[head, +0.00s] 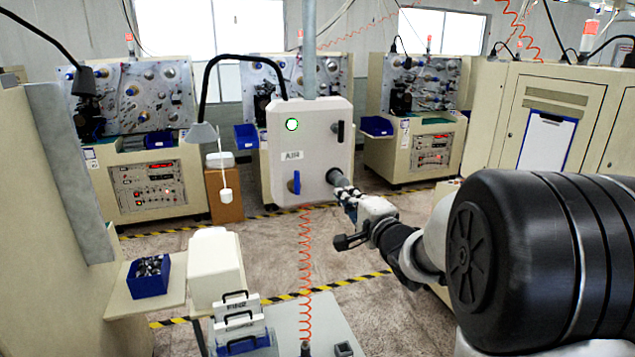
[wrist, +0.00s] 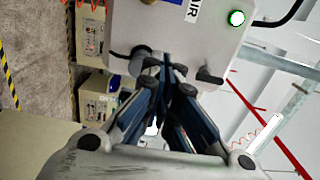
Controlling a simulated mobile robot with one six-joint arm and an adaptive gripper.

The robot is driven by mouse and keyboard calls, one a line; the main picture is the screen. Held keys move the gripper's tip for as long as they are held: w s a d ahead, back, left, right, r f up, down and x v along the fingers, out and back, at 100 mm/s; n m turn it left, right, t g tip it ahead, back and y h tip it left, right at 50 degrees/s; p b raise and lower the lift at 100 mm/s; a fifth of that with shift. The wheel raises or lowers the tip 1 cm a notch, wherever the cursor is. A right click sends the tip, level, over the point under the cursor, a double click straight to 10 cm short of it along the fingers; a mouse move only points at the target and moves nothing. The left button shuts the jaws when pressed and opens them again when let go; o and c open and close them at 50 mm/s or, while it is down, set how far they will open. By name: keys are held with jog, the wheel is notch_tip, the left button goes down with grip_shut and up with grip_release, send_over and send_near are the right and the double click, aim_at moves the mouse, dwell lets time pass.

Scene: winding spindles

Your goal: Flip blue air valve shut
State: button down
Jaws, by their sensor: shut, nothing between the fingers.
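The blue air valve (head: 296,182) is a small lever standing upright on the lower left front of a pale grey box (head: 310,115) marked AIR.
A green lamp (head: 292,125) and a black handle (head: 341,131) sit on the box front. An orange coiled hose (head: 305,250) hangs below. A grey cart top (head: 320,325) and a blue bin (head: 148,278) stand nearer. Machines stand behind.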

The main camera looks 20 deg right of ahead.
aim_at(295, 181)
jog(key=w+a, duration=0.1)
jog(key=w, duration=0.2)
jog(key=w+a+p, duration=0.1)
jog(key=w+a, duration=0.1)
jog(key=w, duration=0.2)
jog(key=w+a, duration=0.1)
jog(key=w, duration=0.2)
jog(key=shift+w+a, duration=0.15)
jog(key=shift+w, duration=0.25)
